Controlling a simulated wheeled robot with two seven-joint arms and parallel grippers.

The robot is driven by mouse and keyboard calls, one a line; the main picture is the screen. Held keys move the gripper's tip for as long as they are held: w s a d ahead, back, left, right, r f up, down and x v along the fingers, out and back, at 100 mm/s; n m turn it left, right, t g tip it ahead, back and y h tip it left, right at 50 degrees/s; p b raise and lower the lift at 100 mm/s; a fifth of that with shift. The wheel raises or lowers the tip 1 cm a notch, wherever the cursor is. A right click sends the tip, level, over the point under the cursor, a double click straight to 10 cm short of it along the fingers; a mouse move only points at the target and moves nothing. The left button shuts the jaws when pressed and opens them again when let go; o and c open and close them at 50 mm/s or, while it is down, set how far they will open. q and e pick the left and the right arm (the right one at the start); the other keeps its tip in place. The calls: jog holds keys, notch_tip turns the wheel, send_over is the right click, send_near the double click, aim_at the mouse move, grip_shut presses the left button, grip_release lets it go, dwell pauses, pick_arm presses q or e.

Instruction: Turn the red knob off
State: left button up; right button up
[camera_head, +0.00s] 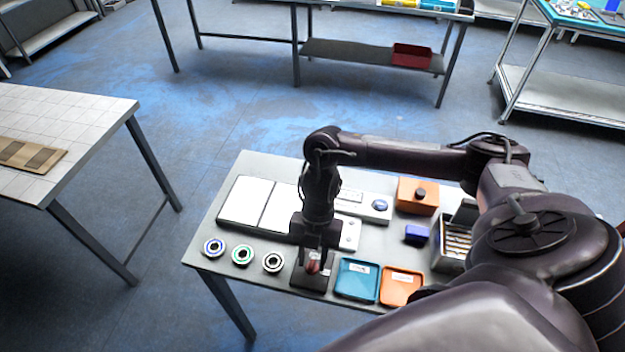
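The red knob (312,267) sits on a dark base (309,283) near the front edge of the grey table (205,257). My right gripper (313,262) points down at the knob, with its fingers around or right beside it. The knob is partly hidden by the fingers, so I cannot tell whether they touch it or how it is turned. My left gripper is not in view.
Three ringed round parts (243,254) stand left of the knob base. A teal tray (357,280) and an orange tray (400,287) lie to its right. White panels (246,202), an orange box (417,196) and a blue block (416,234) are behind.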

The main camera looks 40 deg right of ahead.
jog(key=p+v, duration=0.1)
jog(key=v, duration=0.6)
jog(key=shift+r, duration=0.3)
jog(key=shift+d, duration=0.15)
